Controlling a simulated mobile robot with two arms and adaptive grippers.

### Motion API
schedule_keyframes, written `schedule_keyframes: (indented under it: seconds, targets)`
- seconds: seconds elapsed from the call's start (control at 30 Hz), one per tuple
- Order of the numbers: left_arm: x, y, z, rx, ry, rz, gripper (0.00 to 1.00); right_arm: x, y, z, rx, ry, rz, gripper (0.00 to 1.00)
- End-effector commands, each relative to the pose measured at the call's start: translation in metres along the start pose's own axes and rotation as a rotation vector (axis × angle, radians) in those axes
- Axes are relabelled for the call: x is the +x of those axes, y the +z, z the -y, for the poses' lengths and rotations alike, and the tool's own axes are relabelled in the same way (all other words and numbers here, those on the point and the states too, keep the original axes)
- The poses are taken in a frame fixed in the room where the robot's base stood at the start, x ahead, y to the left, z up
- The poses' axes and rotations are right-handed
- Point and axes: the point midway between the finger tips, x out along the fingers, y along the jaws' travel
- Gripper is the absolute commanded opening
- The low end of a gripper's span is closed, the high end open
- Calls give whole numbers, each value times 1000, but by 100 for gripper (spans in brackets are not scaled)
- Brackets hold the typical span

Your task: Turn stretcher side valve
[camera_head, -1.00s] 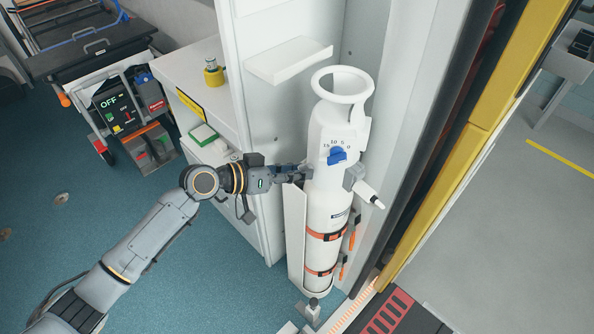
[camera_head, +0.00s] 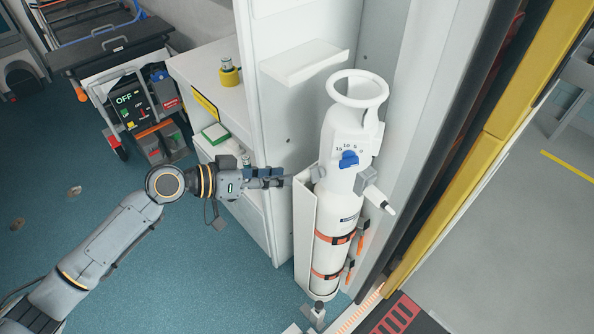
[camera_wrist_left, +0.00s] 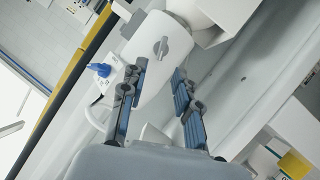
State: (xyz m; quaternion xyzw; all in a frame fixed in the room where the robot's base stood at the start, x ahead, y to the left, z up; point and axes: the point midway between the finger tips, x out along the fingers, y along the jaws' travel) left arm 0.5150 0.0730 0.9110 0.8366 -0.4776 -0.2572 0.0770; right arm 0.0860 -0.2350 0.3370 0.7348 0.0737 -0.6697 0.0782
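The white oxygen cylinder (camera_head: 338,205) stands upright in a white bracket, with a ring handle on top and a blue dial (camera_head: 348,159) on its front. A small grey side valve knob (camera_head: 318,173) sits on its left side. In the left wrist view the grey knob (camera_wrist_left: 161,46) shows on a white round face beyond the fingertips, with the blue dial (camera_wrist_left: 100,69) to its left. My left gripper (camera_head: 290,177) points at the knob from the left, a short gap away. In the wrist view its fingers (camera_wrist_left: 160,68) are spread with nothing between them. My right gripper is not in view.
A white shelf (camera_head: 304,66) juts from the cabinet wall above the cylinder's left. A grey fitting with a white nozzle (camera_head: 376,196) sticks out on the cylinder's right. A wheeled stretcher (camera_head: 110,48) stands at the far left.

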Motion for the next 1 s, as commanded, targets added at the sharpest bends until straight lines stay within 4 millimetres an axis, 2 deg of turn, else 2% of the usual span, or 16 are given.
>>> schedule_keyframes:
  seconds: [0.1,0.3,1.0]
  targets:
    - [-20,1,0,-1,-1,2,31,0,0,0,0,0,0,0]
    - [-35,0,-1,-1,1,1,31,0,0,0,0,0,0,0]
    - [-36,0,-1,0,2,0,31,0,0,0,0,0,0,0]
